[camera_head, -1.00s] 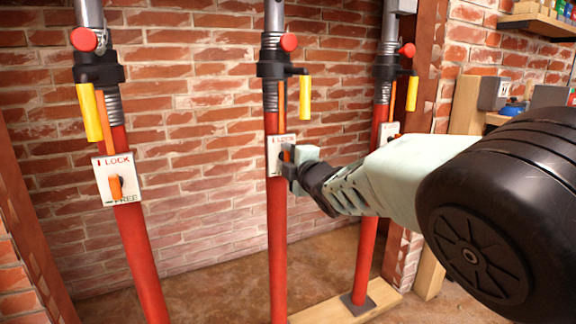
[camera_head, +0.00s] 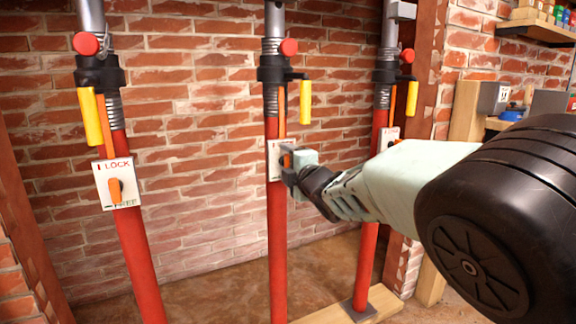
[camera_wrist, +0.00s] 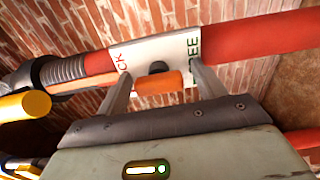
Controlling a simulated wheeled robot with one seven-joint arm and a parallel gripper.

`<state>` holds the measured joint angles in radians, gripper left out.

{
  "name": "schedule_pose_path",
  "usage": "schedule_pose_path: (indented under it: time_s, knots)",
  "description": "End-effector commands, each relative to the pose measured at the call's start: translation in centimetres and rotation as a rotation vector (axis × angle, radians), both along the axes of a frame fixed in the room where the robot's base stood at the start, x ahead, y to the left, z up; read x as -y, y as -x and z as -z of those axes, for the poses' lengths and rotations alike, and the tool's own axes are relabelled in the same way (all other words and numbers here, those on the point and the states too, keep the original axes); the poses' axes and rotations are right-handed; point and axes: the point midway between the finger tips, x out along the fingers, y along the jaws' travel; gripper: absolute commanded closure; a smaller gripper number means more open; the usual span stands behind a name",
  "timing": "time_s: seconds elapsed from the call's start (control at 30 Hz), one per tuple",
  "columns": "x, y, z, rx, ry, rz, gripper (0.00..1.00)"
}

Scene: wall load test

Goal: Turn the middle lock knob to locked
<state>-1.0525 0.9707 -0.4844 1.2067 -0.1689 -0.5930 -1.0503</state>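The middle lock knob is an orange bar on a black hub, set on a white plate (camera_head: 273,160) on the middle red prop (camera_head: 277,250). In the head view my gripper (camera_head: 287,163) covers most of it. In the wrist view the orange knob (camera_wrist: 158,83) lies lengthwise along the prop, between the fingers of my gripper (camera_wrist: 160,88). The fingers are apart, with a visible gap at each end of the knob. The plate's LOCK lettering is at the left and FREE at the right, both partly hidden by the fingers.
A left prop (camera_head: 140,255) with its own orange knob (camera_head: 116,191) and a right prop (camera_head: 368,265) flank the middle one. A yellow handle (camera_head: 305,102) hangs beside the middle prop, above my gripper. A brick wall (camera_head: 205,150) stands behind.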

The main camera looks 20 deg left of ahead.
Motion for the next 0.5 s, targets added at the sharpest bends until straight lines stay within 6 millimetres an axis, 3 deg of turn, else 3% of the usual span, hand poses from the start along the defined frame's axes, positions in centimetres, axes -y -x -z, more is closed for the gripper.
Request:
schedule_pose_path:
  time_s: [0.27, 0.5]
  knots:
    - [0.9, 0.6, -0.2, -0.001, -0.001, 0.001, 0.31]
    - [3.6, 3.0, -0.2, -0.004, 0.000, 0.002, 0.31]
